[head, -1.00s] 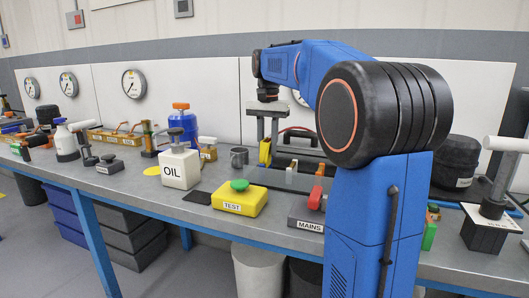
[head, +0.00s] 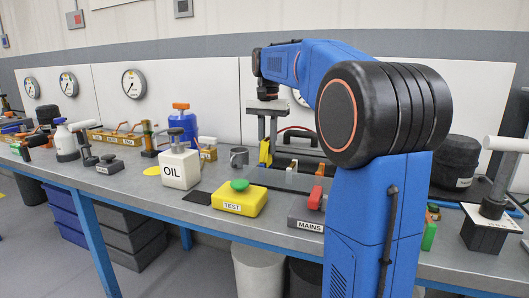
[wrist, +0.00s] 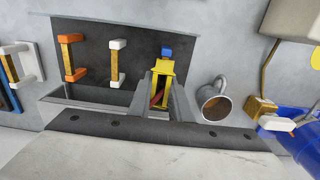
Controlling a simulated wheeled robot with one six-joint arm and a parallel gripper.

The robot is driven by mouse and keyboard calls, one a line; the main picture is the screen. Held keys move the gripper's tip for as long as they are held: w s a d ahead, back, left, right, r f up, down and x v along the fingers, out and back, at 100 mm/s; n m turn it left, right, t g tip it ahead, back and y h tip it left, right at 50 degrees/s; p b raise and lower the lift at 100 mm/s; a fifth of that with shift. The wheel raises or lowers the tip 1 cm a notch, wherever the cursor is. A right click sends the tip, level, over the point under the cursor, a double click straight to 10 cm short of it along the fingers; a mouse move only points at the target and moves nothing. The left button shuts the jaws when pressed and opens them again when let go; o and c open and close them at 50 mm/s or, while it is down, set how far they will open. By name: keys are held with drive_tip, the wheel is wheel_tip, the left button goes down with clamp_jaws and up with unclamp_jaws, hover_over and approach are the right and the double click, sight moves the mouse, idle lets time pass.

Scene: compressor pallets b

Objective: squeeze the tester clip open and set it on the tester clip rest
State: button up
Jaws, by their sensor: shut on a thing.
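The tester clip (wrist: 165,68) is yellow with a blue end, in the middle of the wrist view. A reddish part shows between its legs. My gripper (wrist: 163,88) has one grey finger on each side of the clip and is shut on it. In the head view, my gripper (head: 267,138) points down over the back of the bench, and the yellow clip (head: 265,152) shows at its fingertips. Whether the clip touches the surface under it cannot be told. I cannot single out the tester clip rest in either view.
An orange-ended piece (wrist: 70,58) and a white-ended piece (wrist: 117,62) lie on a dark panel (wrist: 92,40) left of the clip. A grey mug (wrist: 213,100) is close on the right. The yellow TEST box (head: 239,200) and MAINS box (head: 306,215) stand at the bench front.

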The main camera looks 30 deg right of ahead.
drive_tip(key=shift+w+a+r, duration=0.15)
drive_tip(key=shift+r, duration=2.2)
